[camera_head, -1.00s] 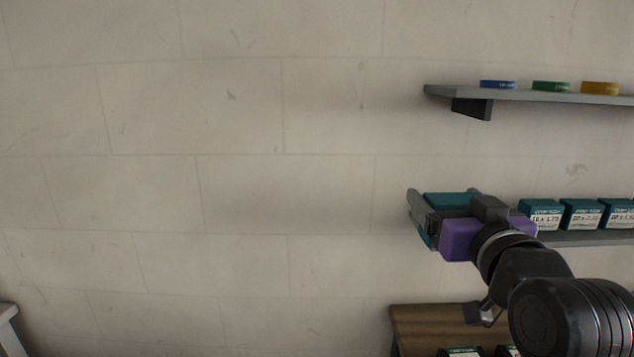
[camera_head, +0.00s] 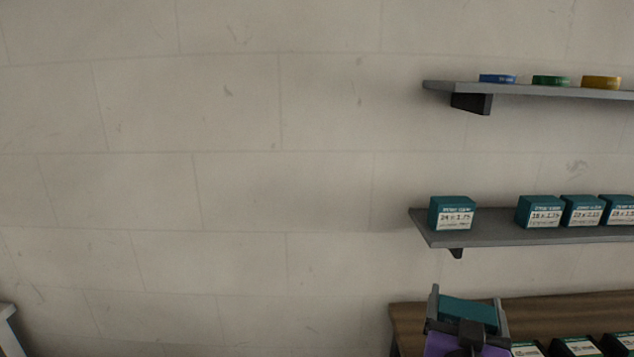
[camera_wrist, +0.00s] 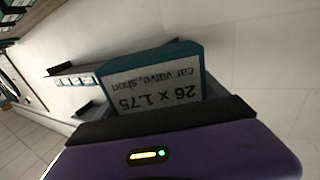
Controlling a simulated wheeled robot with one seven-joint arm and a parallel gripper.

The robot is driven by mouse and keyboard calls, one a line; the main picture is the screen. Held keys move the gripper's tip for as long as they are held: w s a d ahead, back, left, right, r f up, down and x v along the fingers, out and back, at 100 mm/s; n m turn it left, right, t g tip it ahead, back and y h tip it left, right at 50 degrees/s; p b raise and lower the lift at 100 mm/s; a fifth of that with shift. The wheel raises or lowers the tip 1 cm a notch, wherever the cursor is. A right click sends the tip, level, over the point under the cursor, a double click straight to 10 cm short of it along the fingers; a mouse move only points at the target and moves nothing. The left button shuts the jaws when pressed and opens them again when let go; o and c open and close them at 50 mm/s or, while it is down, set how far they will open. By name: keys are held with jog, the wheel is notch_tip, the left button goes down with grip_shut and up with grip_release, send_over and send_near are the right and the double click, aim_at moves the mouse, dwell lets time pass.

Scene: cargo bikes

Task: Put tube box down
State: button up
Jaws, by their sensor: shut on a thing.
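My gripper (camera_head: 466,299) is shut on a teal tube box (camera_head: 468,314), low at the right of the head view, in front of the brown wooden bench. Its fingers stand on either side of the box. In the wrist view the held tube box (camera_wrist: 155,80) shows a white label reading "26 x 1.75, car valve, short", upside down. I cannot tell whether the box touches the bench; its underside is hidden. Another teal tube box (camera_head: 452,213), marked "24 x 1.75", stands at the left end of the grey middle shelf (camera_head: 480,236).
Several more teal boxes (camera_head: 540,212) stand further right on the middle shelf, with a gap after the leftmost one. Several boxes (camera_head: 577,346) sit on the wooden bench (camera_head: 410,318). An upper shelf (camera_head: 530,94) holds blue, green and yellow round items.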

jog(key=s+a+f+y, duration=0.1)
jog(key=s+f, duration=0.3)
jog(key=f, duration=0.5)
jog(key=s+a+f+n+y, duration=0.1)
jog(key=s+a+f, duration=0.3)
jog(key=f, duration=0.5)
jog(key=shift+s+a+f+t, duration=0.2)
jog(key=shift+s+t, duration=0.15)
jog(key=shift+t, duration=0.05)
